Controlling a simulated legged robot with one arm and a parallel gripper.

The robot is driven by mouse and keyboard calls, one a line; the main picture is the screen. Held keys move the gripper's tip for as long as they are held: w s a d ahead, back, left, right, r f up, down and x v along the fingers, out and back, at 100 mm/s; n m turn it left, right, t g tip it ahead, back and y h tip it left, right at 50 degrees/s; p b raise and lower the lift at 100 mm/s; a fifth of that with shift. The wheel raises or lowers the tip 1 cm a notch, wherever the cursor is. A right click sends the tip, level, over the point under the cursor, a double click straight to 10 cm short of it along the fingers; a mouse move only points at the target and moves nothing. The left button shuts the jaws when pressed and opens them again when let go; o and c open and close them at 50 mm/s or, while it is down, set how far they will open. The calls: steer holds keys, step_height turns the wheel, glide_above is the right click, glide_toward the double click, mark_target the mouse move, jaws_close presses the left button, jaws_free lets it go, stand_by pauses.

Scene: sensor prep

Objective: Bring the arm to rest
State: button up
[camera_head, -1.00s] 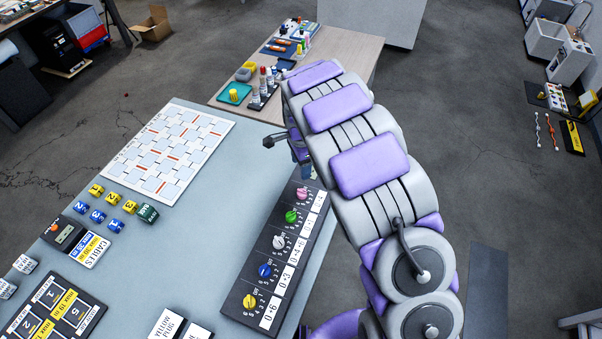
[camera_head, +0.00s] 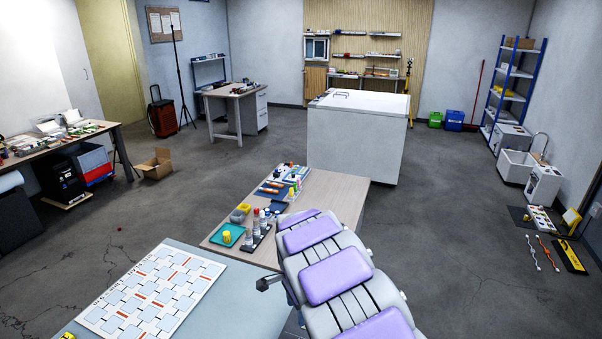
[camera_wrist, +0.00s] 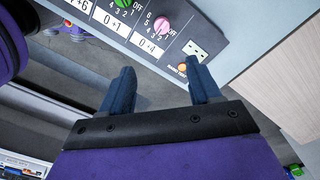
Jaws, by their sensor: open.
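My arm (camera_head: 335,275), grey with purple pads, reaches up from the bottom of the head view beside the blue-grey table (camera_head: 235,312). In that view the gripper is hidden behind the arm. In the wrist view my gripper (camera_wrist: 162,84) shows two dark blue fingers set well apart with nothing between them. The fingers point toward the table edge and a dark panel (camera_wrist: 215,18) with a pink knob (camera_wrist: 162,24) and a green knob. I cannot tell the exact gap between fingertips and panel.
A wooden table (camera_head: 335,195) with a teal tray (camera_head: 226,236) and small bottles adjoins the far end of the blue-grey table. A white grid board (camera_head: 150,290) lies at left. A white cabinet (camera_head: 355,135) stands behind. Open floor (camera_head: 440,215) lies to the right.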

steer(key=s+d+r+n, duration=0.5)
steer(key=s+d+r, duration=0.8)
steer(key=s, duration=0.4)
steer(key=s+d+n+g, duration=0.1)
steer(key=s+n, duration=0.3)
steer(key=s, duration=0.7)
steer(key=s+d+r+n, duration=0.1)
steer(key=s+n, duration=0.2)
steer(key=s, duration=0.8)
steer(key=shift+s+d+r+n+g+b, duration=0.3)
steer(key=shift+n+g, duration=0.1)
steer(key=shift+c, duration=0.3)
